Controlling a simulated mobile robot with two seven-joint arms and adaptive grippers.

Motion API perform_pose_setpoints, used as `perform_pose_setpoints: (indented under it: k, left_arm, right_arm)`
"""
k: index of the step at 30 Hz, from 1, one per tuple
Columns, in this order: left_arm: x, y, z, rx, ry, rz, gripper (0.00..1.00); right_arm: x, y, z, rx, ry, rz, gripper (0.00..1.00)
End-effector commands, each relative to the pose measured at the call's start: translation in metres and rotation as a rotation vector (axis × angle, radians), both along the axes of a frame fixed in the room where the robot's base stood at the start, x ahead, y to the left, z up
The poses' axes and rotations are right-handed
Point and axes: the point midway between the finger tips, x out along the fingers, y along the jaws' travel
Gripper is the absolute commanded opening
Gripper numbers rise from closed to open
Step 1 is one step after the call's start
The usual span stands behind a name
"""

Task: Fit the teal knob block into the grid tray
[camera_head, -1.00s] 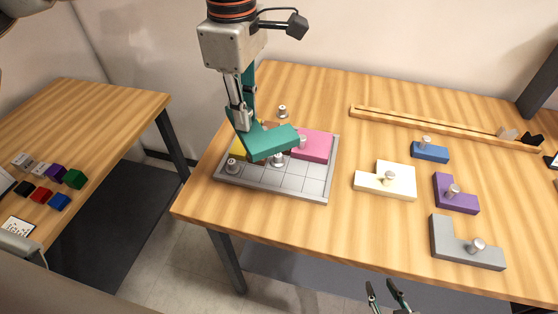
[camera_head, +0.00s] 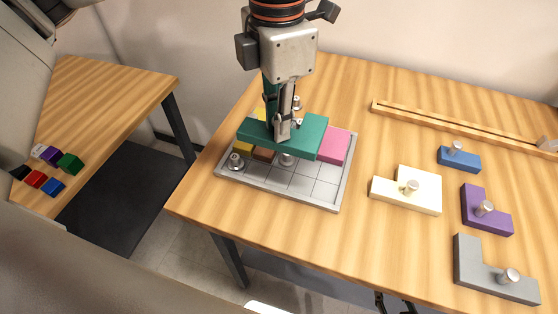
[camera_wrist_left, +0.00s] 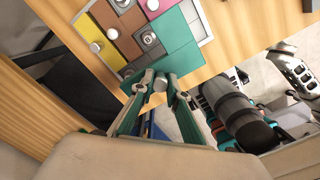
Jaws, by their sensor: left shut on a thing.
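The teal knob block (camera_head: 307,137) is held over the grid tray (camera_head: 340,190). My left gripper (camera_head: 281,132) is shut on its knob. The block looks raised above the tray and covers part of its back rows; the exact gap cannot be told. In the left wrist view the teal block (camera_wrist_left: 181,60) lies just beyond my left fingertips (camera_wrist_left: 160,84). The tray holds a pink block (camera_head: 335,147), a yellow block (camera_head: 243,148) and a brown block (camera_head: 264,154), partly hidden.
To the right lie a cream block (camera_head: 420,190), a blue block (camera_head: 459,160), a purple block (camera_head: 475,208) and a grey block (camera_head: 485,270). A wooden rail (camera_head: 450,126) runs behind them. Small cubes (camera_head: 68,163) stand on the left table.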

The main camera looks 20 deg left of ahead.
Motion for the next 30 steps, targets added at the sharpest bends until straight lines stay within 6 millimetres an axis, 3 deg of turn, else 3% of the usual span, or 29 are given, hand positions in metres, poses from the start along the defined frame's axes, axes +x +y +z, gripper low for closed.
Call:
perform_pose_setpoints:
  k: [3,9,16,24,30]
  left_arm:
    - [-0.001,0.0,-0.032,0.0,0.006,-0.002,0.0]
    - [0.0,0.0,-0.063,0.0,0.001,0.0,0.0]
    - [0.0,0.0,-0.076,0.001,0.001,0.0,0.0]
    - [0.0,0.0,-0.112,0.0,0.001,-0.001,0.0]
    - [0.001,0.0,-0.112,0.001,-0.002,0.0,0.0]
  right_arm:
    - [0.001,-0.001,-0.002,-0.003,-0.001,0.0,0.32]
    - [0.003,-0.003,-0.004,-0.009,-0.003,-0.001,0.32]
    - [0.007,-0.003,-0.003,-0.01,-0.01,-0.001,0.32]
    - [0.005,-0.003,-0.007,-0.012,-0.006,0.0,0.32]
    - [0.004,-0.003,-0.006,-0.012,-0.005,0.001,0.32]
